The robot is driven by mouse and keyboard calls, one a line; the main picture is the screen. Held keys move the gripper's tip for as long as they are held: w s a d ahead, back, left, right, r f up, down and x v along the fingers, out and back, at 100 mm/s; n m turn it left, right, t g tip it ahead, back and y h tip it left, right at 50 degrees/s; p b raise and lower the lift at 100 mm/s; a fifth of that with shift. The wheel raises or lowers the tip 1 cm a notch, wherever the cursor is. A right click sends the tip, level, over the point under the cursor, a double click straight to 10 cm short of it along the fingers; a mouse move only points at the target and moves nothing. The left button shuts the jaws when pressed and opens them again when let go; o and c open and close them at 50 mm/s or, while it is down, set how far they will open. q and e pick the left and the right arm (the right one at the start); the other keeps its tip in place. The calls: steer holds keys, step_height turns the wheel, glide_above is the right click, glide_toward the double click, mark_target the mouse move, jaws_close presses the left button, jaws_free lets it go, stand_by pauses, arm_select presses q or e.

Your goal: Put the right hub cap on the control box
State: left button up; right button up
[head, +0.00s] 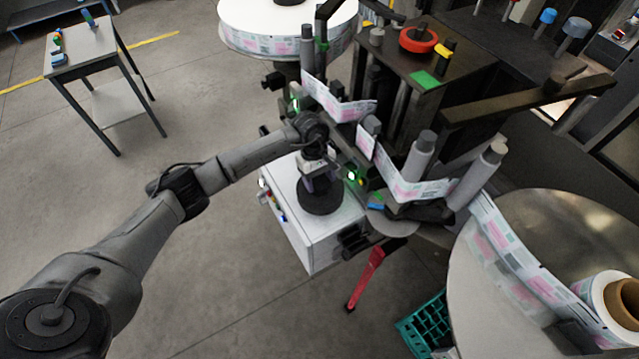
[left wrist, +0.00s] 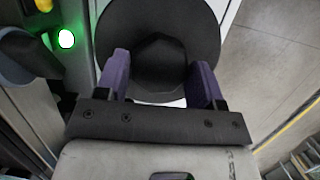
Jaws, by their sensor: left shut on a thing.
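The hub cap is a black round disc with a raised knob (head: 320,199); in the left wrist view the disc (left wrist: 120,30) fills the upper middle. My left gripper (head: 318,180) is shut on its knob, with one purple finger on each side in the left wrist view (left wrist: 162,72). The control box (head: 305,245) is white, with coloured buttons on its left side. The cap is over the top of the box, near its right part; I cannot tell whether it touches. My right gripper is not in view.
The labelling machine (head: 425,85), with rollers and a printed label web, stands close behind and right of the box. A large reel disc (head: 475,290) is at lower right. A green crate (head: 425,325) and a small table (head: 85,50) stand on the floor.

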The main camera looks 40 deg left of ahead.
mark_target(318, 179)
arm_select(q)
step_height(318, 179, down, 3)
steer(key=shift+r, duration=0.1)
steer(key=o, duration=1.1)
